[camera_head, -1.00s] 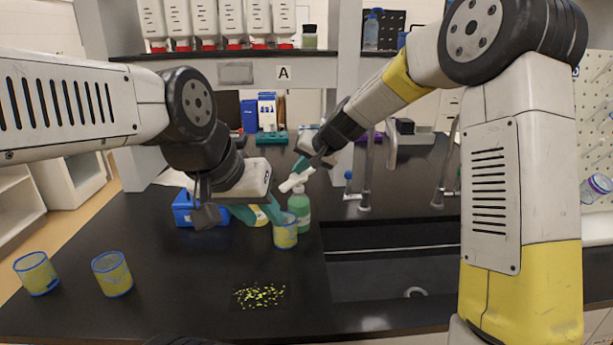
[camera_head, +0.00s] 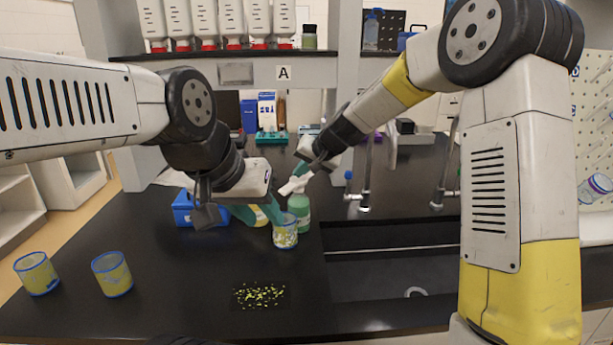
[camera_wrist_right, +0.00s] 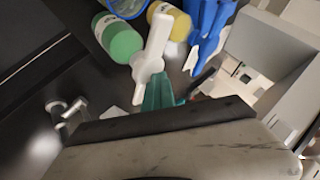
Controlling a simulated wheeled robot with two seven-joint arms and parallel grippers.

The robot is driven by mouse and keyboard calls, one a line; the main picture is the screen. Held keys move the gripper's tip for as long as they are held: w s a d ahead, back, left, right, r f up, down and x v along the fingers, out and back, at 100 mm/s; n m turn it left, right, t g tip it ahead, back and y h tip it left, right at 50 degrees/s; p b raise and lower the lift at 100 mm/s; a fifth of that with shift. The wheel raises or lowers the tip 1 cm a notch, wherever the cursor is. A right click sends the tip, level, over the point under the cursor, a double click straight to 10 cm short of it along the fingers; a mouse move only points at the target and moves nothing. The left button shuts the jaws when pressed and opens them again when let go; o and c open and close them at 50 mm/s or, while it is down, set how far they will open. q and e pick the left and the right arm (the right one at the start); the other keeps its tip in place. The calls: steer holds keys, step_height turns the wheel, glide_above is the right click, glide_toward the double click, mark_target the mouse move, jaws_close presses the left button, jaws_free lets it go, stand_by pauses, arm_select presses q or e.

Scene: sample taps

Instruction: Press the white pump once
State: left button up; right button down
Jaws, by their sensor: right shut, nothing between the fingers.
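The white pump (camera_head: 295,185) tops a green bottle (camera_head: 302,212) at the back of the dark bench. In the right wrist view the pump (camera_wrist_right: 152,55) is just beyond my fingertips, beside the bottle (camera_wrist_right: 118,38). My right gripper (camera_head: 303,167) is shut and empty, at the pump's head; whether it touches is unclear. Its teal fingertips (camera_wrist_right: 160,92) show in the wrist view. My left gripper (camera_head: 259,212) has its teal fingers apart, one at the rim of a blue-rimmed cup (camera_head: 285,232) in front of the bottle. The cup shows whitish, speckled contents.
A yellow bottle (camera_wrist_right: 170,22) stands beside the green one. Two more blue-rimmed cups (camera_head: 37,273) (camera_head: 112,273) stand at the left. Yellow-green bits lie on a dark patch (camera_head: 258,296) in front. A sink (camera_head: 400,275) and taps (camera_head: 443,185) lie to the right.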

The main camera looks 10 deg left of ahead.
mark_target(301, 180)
steer(key=shift+r, duration=1.2)
steer(key=shift+r, duration=0.15)
steer(key=shift+r, duration=2.4)
